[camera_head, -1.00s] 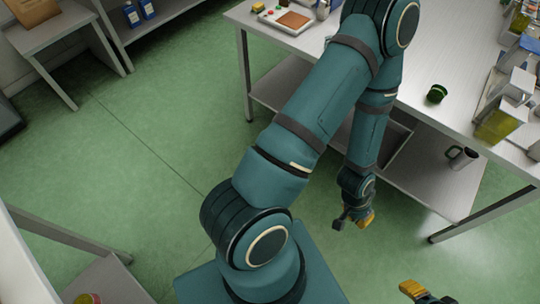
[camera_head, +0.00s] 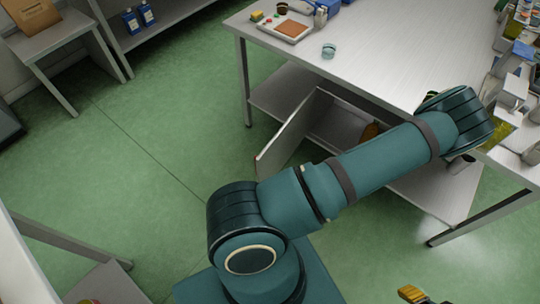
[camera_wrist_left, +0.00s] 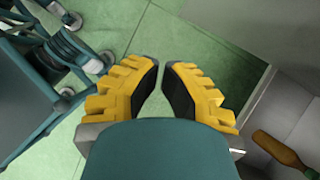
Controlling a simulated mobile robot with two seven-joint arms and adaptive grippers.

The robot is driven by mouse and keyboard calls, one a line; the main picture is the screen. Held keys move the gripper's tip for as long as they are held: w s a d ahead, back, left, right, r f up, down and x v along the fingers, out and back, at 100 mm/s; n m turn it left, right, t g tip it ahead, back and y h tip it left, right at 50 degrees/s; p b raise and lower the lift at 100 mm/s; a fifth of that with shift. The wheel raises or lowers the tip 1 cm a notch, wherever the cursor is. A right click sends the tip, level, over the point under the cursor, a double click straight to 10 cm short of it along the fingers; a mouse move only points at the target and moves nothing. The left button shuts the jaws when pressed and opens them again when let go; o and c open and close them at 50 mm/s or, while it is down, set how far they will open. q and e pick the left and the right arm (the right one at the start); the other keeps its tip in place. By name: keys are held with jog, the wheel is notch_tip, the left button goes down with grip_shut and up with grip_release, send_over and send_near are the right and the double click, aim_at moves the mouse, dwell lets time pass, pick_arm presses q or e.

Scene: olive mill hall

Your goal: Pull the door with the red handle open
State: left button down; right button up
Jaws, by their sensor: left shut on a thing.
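An opened grey door (camera_head: 290,135) stands out from the cabinet under the table. A small red spot shows at its free edge; I cannot make out the whole handle. In the left wrist view, a grey panel (camera_wrist_left: 215,18) at the top right looks like this door. My left gripper (camera_wrist_left: 162,68) has its yellow fingers nearly together over the floor beside the cabinet opening. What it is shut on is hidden. My arm hides this gripper in the head view. My right gripper (camera_head: 412,294) shows only yellow fingertips at the lower edge; its opening is unclear.
The white table (camera_head: 390,50) above carries a small round teal item (camera_head: 329,50) and a tray (camera_head: 286,29). Shelving (camera_head: 150,35) stands at the back left. The green floor (camera_head: 150,130) left of the door is clear.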

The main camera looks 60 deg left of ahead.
pick_arm(q)
jog(key=w+a+r+m+y, duration=0.2)
jog(key=a+r+m+y, duration=0.15)
jog(key=a, duration=0.35)
jog(key=b, duration=0.3)
send_near(264, 158)
jog(key=shift+n, duration=0.35)
jog(key=x, duration=0.5)
jog(key=shift+w+d+f, duration=0.1)
jog(key=shift+w+f, duration=0.1)
jog(key=shift+f, duration=0.35)
jog(key=shift+s+a+r, duration=0.1)
jog(key=shift+s+a, duration=0.2)
jog(key=shift+a, duration=0.25)
pick_arm(e)
jog(key=shift+w+f, duration=0.15)
jog(key=shift+f, duration=0.55)
jog(key=shift+w+f, duration=0.1)
jog(key=shift+f, duration=0.6)
pick_arm(q)
jog(key=shift+s, duration=0.1)
